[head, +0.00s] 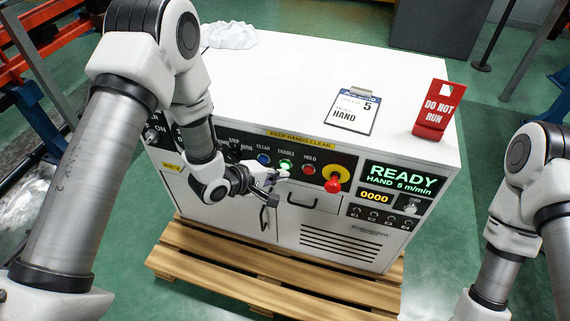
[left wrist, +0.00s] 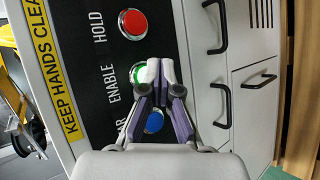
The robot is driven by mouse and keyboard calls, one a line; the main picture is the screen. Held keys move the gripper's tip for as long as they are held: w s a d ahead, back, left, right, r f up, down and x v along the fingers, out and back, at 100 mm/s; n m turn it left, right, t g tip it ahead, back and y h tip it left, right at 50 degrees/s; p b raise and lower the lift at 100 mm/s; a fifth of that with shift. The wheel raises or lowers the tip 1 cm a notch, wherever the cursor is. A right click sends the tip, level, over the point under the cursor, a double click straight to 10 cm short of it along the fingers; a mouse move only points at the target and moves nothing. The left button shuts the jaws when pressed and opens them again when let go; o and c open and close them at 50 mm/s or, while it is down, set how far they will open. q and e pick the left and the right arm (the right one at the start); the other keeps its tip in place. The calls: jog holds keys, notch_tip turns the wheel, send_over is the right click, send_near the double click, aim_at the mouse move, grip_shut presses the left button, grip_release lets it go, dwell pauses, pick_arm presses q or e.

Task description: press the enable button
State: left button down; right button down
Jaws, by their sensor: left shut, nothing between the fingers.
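The green enable button (head: 285,164) sits on the black control strip on the front of the white cabinet, under the label ENABLE, and looks lit. My left gripper (head: 281,175) is shut and empty, with its tips just in front of and below this button. In the left wrist view the closed fingertips (left wrist: 160,69) cover the right part of the green button (left wrist: 137,76). I cannot tell whether they touch it. The display (head: 402,180) reads READY, HAND 5 m/min. My right arm shows at the right, but its gripper is out of view.
The blue clear button (head: 263,158) and the red hold button (head: 309,169) flank the green one. A red knob on yellow (head: 333,185) is further right. Drawer handles lie below.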

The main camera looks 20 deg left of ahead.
pick_arm(q)
jog(key=shift+s, duration=0.1)
jog(key=s, duration=0.4)
jog(key=shift+s+a+p, duration=0.1)
jog(key=shift+s+p, duration=0.3)
jog(key=shift+f, duration=0.1)
dwell(0.6)
